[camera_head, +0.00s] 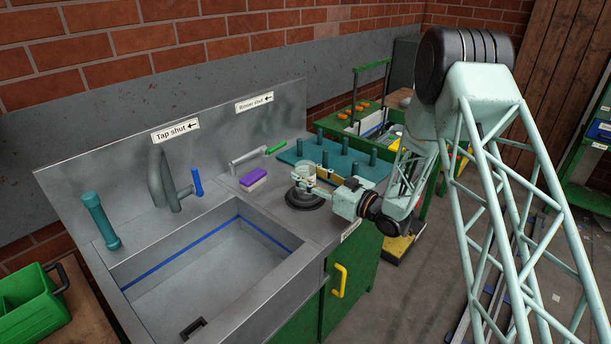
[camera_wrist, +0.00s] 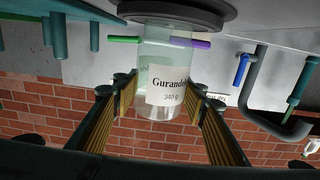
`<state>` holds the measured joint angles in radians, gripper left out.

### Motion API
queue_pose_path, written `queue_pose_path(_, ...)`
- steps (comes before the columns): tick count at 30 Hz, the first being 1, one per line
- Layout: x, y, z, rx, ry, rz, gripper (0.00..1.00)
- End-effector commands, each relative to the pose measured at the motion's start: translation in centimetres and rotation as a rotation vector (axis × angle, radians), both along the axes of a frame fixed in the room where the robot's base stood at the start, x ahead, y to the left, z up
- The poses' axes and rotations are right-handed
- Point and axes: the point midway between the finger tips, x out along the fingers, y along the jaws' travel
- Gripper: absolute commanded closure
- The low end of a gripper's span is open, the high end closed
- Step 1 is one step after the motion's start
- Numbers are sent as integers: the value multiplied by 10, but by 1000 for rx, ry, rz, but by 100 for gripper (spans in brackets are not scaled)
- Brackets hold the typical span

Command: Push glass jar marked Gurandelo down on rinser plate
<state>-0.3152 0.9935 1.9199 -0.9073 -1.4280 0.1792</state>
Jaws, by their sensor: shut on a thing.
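The clear glass jar (camera_wrist: 165,85) carries a white label reading "Gurande…" and "340 g"; the end of the name is cut off. The wrist view is upside down and the label reads upright in it, so the jar is inverted, mouth down. Its mouth end meets the dark round rinser plate (camera_wrist: 190,12), also seen in the head view (camera_head: 306,204). I cannot tell how far the plate is pressed. My gripper (camera_head: 309,177) comes from the right and is shut around the jar's sides.
A purple sponge (camera_head: 253,178) and a rinser pipe with a green lever (camera_head: 275,147) lie left of the plate. A teal peg rack (camera_head: 345,166) stands close behind. Signs read "Tap shut" and "Rinser shut".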

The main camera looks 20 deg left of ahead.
Motion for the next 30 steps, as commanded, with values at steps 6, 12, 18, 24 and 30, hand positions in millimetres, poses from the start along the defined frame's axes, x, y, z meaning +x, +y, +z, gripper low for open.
queue_pose_path(6,0,0,11,0,0,0,74)
queue_pose_path(12,0,0,21,0,0,0,74)
queue_pose_path(18,0,0,31,1,-1,0,74)
queue_pose_path(24,0,0,40,0,-1,0,74)
queue_pose_path(30,0,0,50,0,-1,0,74)
